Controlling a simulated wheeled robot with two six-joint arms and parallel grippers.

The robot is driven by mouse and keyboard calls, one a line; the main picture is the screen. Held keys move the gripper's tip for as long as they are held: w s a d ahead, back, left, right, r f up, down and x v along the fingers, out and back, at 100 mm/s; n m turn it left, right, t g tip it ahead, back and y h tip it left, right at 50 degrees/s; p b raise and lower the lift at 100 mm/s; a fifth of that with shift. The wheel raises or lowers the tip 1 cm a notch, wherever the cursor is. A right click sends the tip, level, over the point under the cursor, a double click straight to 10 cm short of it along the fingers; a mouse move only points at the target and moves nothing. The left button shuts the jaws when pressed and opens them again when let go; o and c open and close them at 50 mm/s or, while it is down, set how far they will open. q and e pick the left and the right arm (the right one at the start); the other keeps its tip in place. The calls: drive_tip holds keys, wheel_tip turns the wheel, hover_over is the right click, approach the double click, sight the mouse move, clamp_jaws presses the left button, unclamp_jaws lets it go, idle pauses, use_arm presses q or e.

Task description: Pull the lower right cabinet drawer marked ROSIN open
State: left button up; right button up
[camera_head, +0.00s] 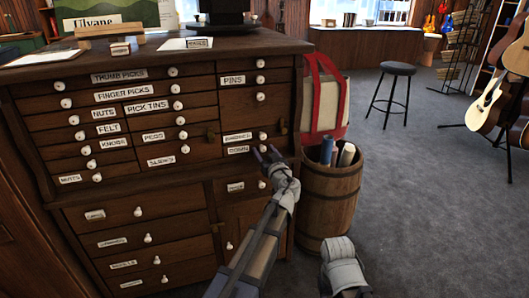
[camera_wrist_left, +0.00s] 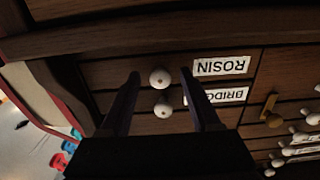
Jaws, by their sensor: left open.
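The ROSIN drawer (camera_wrist_left: 115,73) is a dark wood front with a white label and a round white knob (camera_wrist_left: 160,77), seen upside down in the left wrist view. It looks shut, flush with the BRIDGES drawer beside it. In the head view its label (camera_head: 238,150) is at the lower right of the small drawers, and my gripper hides its knob. My left gripper (camera_head: 268,153) is open in front of it. In the left wrist view its fingertips (camera_wrist_left: 160,74) lie on either side of the knob, with gaps showing; I cannot tell the depth.
The BRIDGES knob (camera_wrist_left: 163,111) is close beside the ROSIN knob. A wooden barrel (camera_head: 328,205) with rolled items stands right of the cabinet, near my left arm. A red and cream bag (camera_head: 325,100) is behind it. Carpet (camera_head: 430,215) farther right is clear.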

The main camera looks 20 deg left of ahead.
use_arm(q)
clamp_jaws()
idle(0.5)
idle(0.9)
